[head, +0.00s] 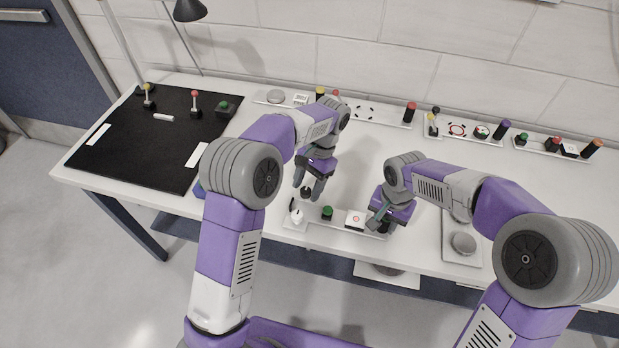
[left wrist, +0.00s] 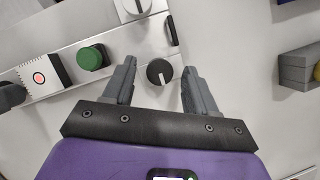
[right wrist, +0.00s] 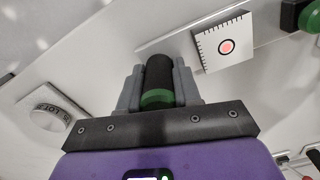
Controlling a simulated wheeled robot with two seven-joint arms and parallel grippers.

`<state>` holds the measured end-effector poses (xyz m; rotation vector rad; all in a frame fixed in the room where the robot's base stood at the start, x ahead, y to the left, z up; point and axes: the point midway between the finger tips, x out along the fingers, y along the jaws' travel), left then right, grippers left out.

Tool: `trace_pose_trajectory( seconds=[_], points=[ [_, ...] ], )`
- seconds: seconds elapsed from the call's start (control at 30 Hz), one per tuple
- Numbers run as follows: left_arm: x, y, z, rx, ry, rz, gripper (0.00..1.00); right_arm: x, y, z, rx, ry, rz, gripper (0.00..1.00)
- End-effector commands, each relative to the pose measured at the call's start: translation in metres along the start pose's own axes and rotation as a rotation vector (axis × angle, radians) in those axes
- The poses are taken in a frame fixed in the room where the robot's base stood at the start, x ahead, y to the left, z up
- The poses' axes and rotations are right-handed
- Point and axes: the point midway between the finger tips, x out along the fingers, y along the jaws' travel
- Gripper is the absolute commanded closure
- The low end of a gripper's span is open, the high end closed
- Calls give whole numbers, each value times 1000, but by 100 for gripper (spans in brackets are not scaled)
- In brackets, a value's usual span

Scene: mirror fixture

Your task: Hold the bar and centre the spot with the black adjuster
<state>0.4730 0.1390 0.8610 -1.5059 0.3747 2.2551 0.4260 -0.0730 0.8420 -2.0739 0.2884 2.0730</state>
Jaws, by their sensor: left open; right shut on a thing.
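The white bar fixture (head: 340,229) lies near the table's front edge. It carries a white adjuster (head: 297,215), a green knob (head: 327,212) and a white target block (head: 355,219). In the right wrist view, the red spot (right wrist: 226,46) shows inside a dark ring on the block, about in its middle. The black adjuster (left wrist: 160,72), with a pale pointer line, sits on a side arm of the fixture. My left gripper (left wrist: 160,78) is open, its fingers either side of the black adjuster. My right gripper (right wrist: 160,85) is shut on the black, green-banded handle (right wrist: 158,72) at the bar's right end.
A black mat (head: 150,150) with small posts lies at the left. Several white strips with coloured parts (head: 465,130) line the back. A plate with a grey round dial (head: 463,243) stands right of my right gripper. Bare table lies behind the fixture.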

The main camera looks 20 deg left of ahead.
Motion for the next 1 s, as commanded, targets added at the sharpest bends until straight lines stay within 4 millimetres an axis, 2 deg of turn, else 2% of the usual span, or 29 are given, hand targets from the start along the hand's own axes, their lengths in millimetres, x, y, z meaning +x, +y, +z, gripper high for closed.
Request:
trace_pose_trajectory(
  seconds=[0.17, 0.6, 0.8, 1.0],
  points=[
    [-18, 0, -1, 1, 5, -1, 43, -1, 0, 0, 0, 1, -1, 100],
    [-90, 0, -1, 1, 3, -1, 43, -1, 0, 0, 0, 1, -2, 100],
    [-108, 0, -1, 1, 1, -1, 43, -1, 0, 0, 0, 1, -2, 100],
    [-118, 0, -1, 0, 1, 0, 43, -1, 0, 0, 0, 1, -2, 100]
  ],
)
